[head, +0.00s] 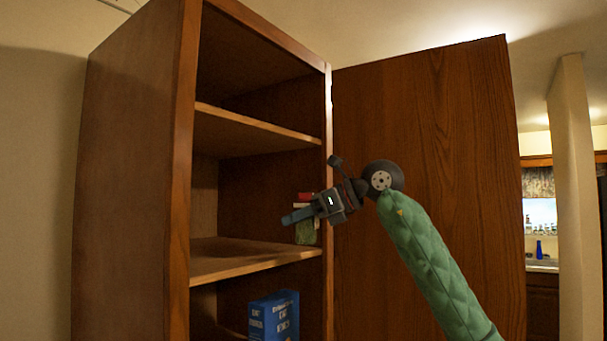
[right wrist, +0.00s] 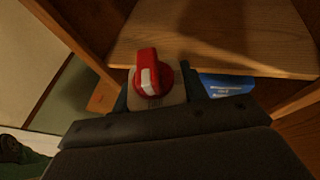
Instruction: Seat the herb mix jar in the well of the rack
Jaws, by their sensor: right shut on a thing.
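The herb mix jar (head: 306,234) has a red cap and a greenish body. My right gripper (head: 301,212) is shut on it and holds it upright at the open front of the cabinet, near the right end of the middle shelf. In the right wrist view the jar's red cap with a white patch (right wrist: 148,78) shows between the two fingers of the gripper (right wrist: 157,92). The fingers hide part of the jar in both views. No rack or well can be made out in either view. My left gripper is not in view.
The wooden cabinet's middle shelf (head: 235,260) looks bare, and so does the shelf above (head: 235,132). A blue box (head: 274,316) stands below the middle shelf; it also shows in the right wrist view (right wrist: 228,86). The open door (head: 430,130) stands to the right, behind my arm.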

